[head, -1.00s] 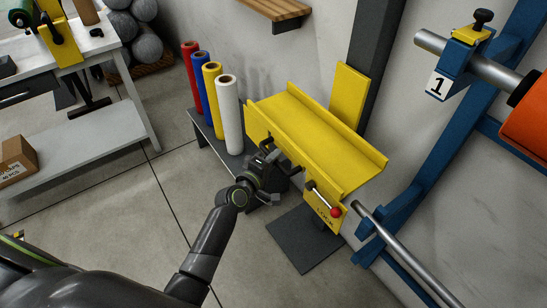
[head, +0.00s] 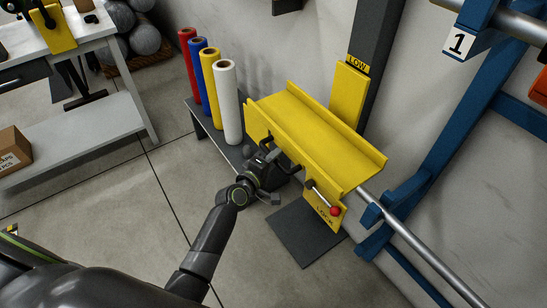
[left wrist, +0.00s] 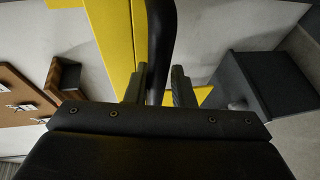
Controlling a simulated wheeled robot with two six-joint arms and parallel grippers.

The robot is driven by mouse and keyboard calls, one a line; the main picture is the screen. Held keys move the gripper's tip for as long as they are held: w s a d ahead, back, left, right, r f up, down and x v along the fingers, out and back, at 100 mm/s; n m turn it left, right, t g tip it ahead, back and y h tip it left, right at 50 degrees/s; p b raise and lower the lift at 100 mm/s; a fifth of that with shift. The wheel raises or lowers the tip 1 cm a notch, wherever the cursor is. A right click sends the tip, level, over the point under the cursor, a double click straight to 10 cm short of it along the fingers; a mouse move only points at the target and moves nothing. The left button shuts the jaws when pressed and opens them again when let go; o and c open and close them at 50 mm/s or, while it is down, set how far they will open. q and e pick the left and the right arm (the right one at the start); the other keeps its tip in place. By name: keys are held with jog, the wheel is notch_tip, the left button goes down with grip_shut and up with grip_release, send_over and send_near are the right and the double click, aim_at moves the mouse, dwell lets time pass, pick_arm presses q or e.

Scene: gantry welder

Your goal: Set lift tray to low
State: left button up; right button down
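The yellow lift tray (head: 318,132) is a channel-shaped shelf on a dark mast (head: 375,65) by the wall. My left gripper (head: 268,165) is at the tray's near left side. In the left wrist view, the black handle bar (left wrist: 161,45) runs between the fingers of the gripper (left wrist: 160,88), which sit close on both sides of it. A lock lever with a red knob (head: 335,210) is on the tray's front, by the "LOCK" label. My right gripper is not in view.
Red, blue, yellow and white rolls (head: 228,105) stand on a low dark shelf left of the tray. A blue rack with a metal bar (head: 420,245) is close on the right. A grey workbench (head: 90,125) is at the far left.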

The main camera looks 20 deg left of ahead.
pick_arm(q)
jog(key=o, duration=0.4)
jog(key=shift+s+f, duration=0.1)
jog(key=shift+f, duration=0.25)
jog(key=shift+r, duration=0.15)
